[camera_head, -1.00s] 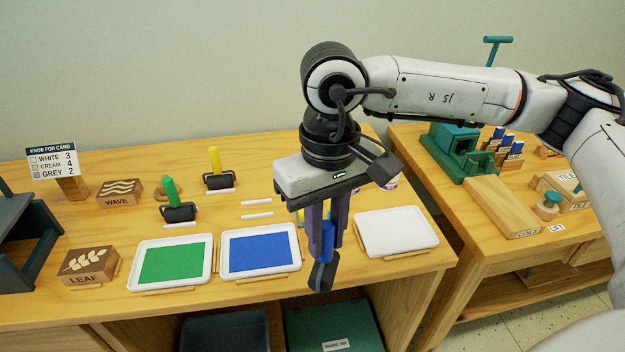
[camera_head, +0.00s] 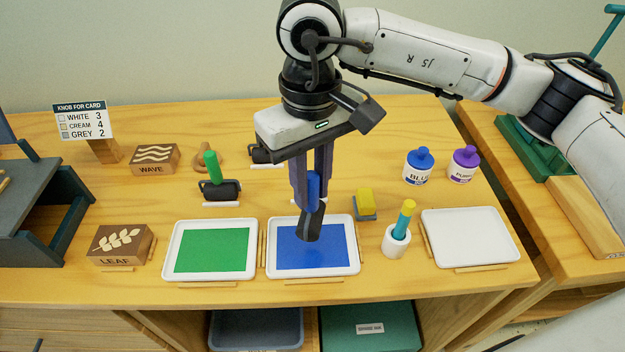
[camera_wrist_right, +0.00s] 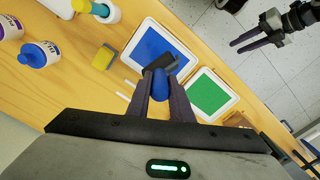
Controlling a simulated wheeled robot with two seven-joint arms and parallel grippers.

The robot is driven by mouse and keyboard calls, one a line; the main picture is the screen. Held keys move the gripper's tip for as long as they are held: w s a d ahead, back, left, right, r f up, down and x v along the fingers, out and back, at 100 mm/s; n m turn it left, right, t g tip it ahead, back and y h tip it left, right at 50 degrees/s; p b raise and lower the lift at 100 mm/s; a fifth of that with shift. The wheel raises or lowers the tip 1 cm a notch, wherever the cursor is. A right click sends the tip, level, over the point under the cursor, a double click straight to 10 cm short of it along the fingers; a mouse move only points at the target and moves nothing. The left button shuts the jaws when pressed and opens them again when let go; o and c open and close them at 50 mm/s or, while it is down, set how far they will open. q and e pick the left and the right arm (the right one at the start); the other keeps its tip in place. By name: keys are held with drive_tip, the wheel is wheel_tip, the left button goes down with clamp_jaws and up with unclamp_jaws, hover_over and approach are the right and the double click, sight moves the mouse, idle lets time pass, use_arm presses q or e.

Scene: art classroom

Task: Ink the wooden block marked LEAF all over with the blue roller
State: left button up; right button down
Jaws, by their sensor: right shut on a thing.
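My right gripper (camera_head: 313,190) is shut on the handle of the blue roller (camera_head: 311,218). The roller points down, with its dark head over the blue ink tray (camera_head: 292,271); I cannot tell whether it touches the ink. The roller also shows in the right wrist view (camera_wrist_right: 160,80), between the fingers. The wooden LEAF block (camera_head: 120,244) sits at the front left of the table, pale leaf design up, its top showing no blue. My left gripper (camera_wrist_right: 238,44) is only in the right wrist view, at the upper right, empty with its fingers apart.
The green ink tray (camera_head: 212,277) lies between the block and the blue tray. A white tray (camera_head: 470,262), a cup with a yellow-topped tool (camera_head: 397,240) and ink bottles (camera_head: 418,166) stand right. A green-handled roller (camera_head: 212,170) and WAVE block (camera_head: 155,159) are behind.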

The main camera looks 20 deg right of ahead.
sight(312, 214)
drive_tip(key=shift+f, duration=0.6)
wheel_tip(312, 214, down, 4)
drive_tip(key=shift+w+r+b, duration=0.1)
drive_tip(key=shift+r+b, duration=0.15)
drive_tip(key=shift+b, duration=0.55)
use_arm(q)
drive_tip(key=shift+x, duration=0.8)
use_arm(e)
drive_tip(key=shift+f, duration=0.55)
use_arm(q)
drive_tip(key=shift+s+d, duration=0.15)
drive_tip(key=shift+s, duration=0.1)
drive_tip(key=shift+f+b, duration=0.6)
drive_tip(key=shift+b, duration=0.1)
use_arm(e)
drive_tip(key=shift+f, duration=0.5)
use_arm(q)
drive_tip(key=shift+f+b, duration=0.4)
drive_tip(key=shift+b, duration=0.05)
use_arm(e)
drive_tip(key=shift+f, duration=0.2)
